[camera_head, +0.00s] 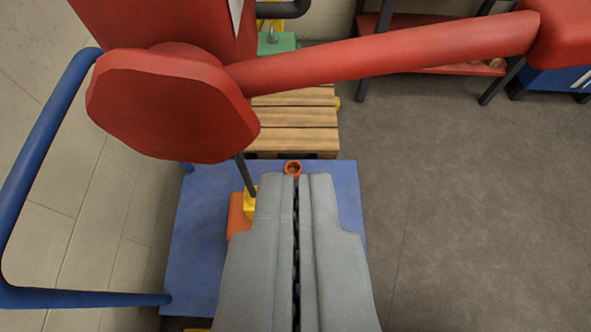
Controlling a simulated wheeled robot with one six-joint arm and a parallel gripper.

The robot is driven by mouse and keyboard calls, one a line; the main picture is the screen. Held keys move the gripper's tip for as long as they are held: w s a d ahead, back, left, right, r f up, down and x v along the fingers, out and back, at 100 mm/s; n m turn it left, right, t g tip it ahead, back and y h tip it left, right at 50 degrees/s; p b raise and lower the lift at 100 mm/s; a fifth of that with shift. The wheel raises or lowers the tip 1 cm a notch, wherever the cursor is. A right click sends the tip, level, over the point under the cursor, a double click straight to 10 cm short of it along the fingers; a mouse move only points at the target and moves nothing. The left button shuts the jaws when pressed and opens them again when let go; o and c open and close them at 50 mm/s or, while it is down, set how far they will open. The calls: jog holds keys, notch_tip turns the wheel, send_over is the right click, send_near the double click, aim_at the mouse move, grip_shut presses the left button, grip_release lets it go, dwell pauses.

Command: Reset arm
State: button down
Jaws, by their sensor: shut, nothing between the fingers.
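My gripper (297,176) is in the lower middle of the view, pointing away from the camera. Its two grey fingers are closed together with only a thin dark seam between them. They hold nothing. The fingers are above a blue platform (205,235) and cover much of it.
An orange piece (237,214) and a yellow piece (249,200) are left of the fingers, partly hidden. A blue tubular handle (40,150) rises at the left. A wooden pallet (292,117) lies beyond the platform. Grey floor (470,210) at right is clear.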

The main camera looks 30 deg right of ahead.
jog(key=s+d+n+t+y, duration=0.2)
jog(key=s+d, duration=0.3)
jog(key=s, duration=0.4)
jog(key=s+d+n+t+y, duration=0.2)
jog(key=s+d, duration=0.3)
jog(key=s, duration=0.5)
jog(key=s+d+n+t+y, duration=0.2)
jog(key=s+d, duration=0.3)
jog(key=s, duration=0.4)
jog(key=shift+s+d+f+n+t+y, duration=0.2)
jog(key=shift+f+n+t+y, duration=0.2)
jog(key=shift+t, duration=0.2)
